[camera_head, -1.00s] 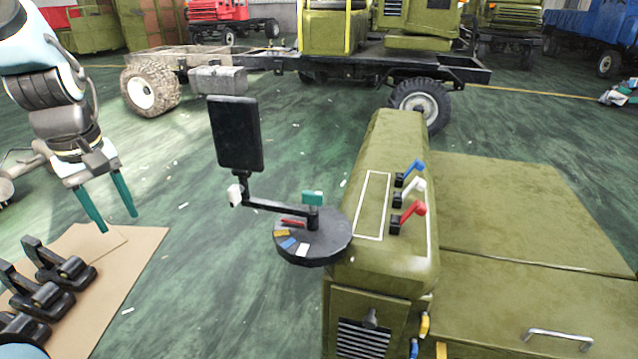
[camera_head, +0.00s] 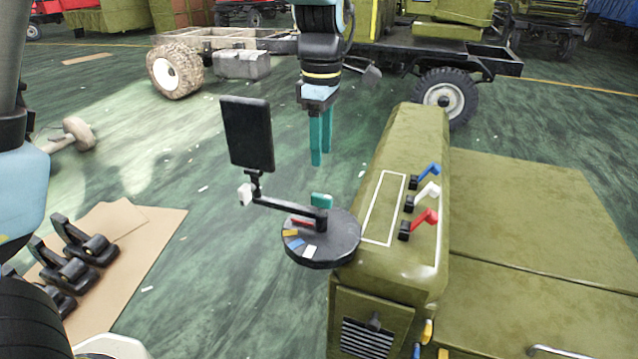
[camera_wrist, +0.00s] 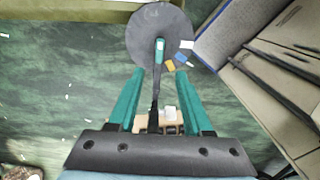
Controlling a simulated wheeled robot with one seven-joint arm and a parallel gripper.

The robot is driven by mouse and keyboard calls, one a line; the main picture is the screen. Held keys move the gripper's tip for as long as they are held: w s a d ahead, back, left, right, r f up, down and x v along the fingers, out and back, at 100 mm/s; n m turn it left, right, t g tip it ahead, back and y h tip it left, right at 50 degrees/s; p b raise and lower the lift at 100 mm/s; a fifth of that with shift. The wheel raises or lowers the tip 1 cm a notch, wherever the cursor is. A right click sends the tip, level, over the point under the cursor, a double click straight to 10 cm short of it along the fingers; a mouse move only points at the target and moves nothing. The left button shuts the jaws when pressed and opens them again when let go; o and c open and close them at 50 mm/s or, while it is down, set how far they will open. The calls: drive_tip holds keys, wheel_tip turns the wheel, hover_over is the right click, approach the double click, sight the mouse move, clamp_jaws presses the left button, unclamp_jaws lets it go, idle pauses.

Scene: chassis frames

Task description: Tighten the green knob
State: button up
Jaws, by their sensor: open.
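The green knob (camera_head: 321,200) sits at the arm joint above a round dark disc (camera_head: 345,243) with coloured marks. The knob also shows in the wrist view (camera_wrist: 160,44), near the middle of the disc. A black arm (camera_head: 285,207) runs left from there to a dark upright screen (camera_head: 248,135). A white knob (camera_head: 245,194) is at the arm's left end. My gripper (camera_head: 319,162) points down above the green knob, apart from it, with its teal fingers overlapping in this view. In the wrist view its fingers (camera_wrist: 159,85) are spread and empty.
The olive machine hood (camera_head: 400,150) with blue, white and red levers (camera_head: 425,218) stands right of the disc. Black clamps (camera_head: 85,240) lie on cardboard (camera_head: 135,245) at left. A truck chassis (camera_head: 400,65) is behind. Open green floor lies between the cardboard and disc.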

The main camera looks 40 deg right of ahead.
sight(322, 196)
wheel_tip(322, 196, down, 11)
drive_tip(key=shift+r+p, duration=0.15)
drive_tip(key=shift+p, duration=0.75)
clamp_jaws()
